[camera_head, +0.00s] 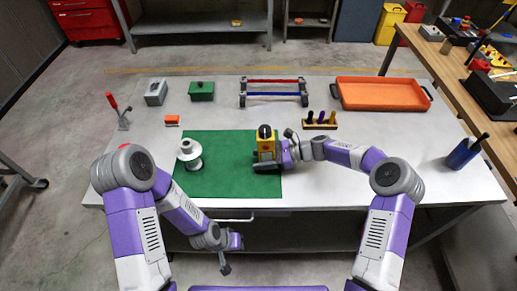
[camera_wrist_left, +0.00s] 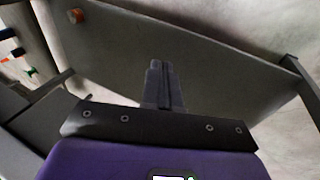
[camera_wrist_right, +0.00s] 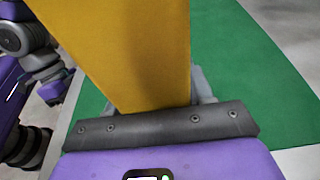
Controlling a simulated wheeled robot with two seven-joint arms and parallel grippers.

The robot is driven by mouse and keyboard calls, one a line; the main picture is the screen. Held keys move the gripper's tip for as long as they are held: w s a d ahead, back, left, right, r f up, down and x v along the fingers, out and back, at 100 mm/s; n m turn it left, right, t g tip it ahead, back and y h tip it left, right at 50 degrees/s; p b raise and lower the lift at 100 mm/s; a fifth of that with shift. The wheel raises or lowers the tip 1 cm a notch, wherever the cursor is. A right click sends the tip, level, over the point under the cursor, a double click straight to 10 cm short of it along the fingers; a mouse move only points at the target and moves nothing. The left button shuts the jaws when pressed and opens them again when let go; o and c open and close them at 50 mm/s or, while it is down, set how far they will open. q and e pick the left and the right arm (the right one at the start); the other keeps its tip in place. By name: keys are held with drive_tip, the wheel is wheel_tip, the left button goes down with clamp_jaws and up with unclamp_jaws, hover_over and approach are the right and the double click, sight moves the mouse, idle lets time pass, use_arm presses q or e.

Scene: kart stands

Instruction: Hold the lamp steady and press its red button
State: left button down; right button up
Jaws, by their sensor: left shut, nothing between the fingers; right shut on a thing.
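The yellow lamp (camera_head: 265,143) stands upright on the green mat (camera_head: 222,185), near the mat's right edge, with a dark top. My right gripper (camera_head: 281,153) is shut on the lamp's body from the right side. In the right wrist view the lamp's yellow body (camera_wrist_right: 130,50) fills the space between the fingers. No red button can be made out in these views. My left gripper (camera_head: 225,268) is shut and empty, low in front of the table's front edge. Its closed fingers show in the left wrist view (camera_wrist_left: 162,85).
A white spool-like object (camera_head: 189,152) stands on the mat's left part. Behind are a red-handled clamp (camera_head: 121,112), a green box (camera_head: 202,91), a rack with red and blue bars (camera_head: 273,94), an orange tray (camera_head: 381,95) and a wooden holder (camera_head: 320,124). The mat's middle is clear.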

sight(271, 152)
use_arm(q)
drive_tip(key=w+d+r+m+t+h, duration=0.1)
drive_tip(key=w+d+r+m+t, duration=0.15)
drive_tip(key=d+r+m, duration=0.55)
drive_tip(key=w+d+r+m+t+h, duration=0.1)
drive_tip(key=w+d+r, duration=0.3)
drive_tip(key=r, duration=0.7)
drive_tip(key=w+a+r+n+t, duration=0.3)
drive_tip(key=r+t, duration=0.1)
drive_tip(key=r, duration=0.4)
drive_tip(key=w, duration=0.8)
drive_tip(key=shift+r+y, duration=0.2)
drive_tip(key=shift+y, duration=0.2)
drive_tip(key=shift+w+a, duration=0.1)
drive_tip(key=shift+w, duration=0.1)
drive_tip(key=shift+w, duration=0.35)
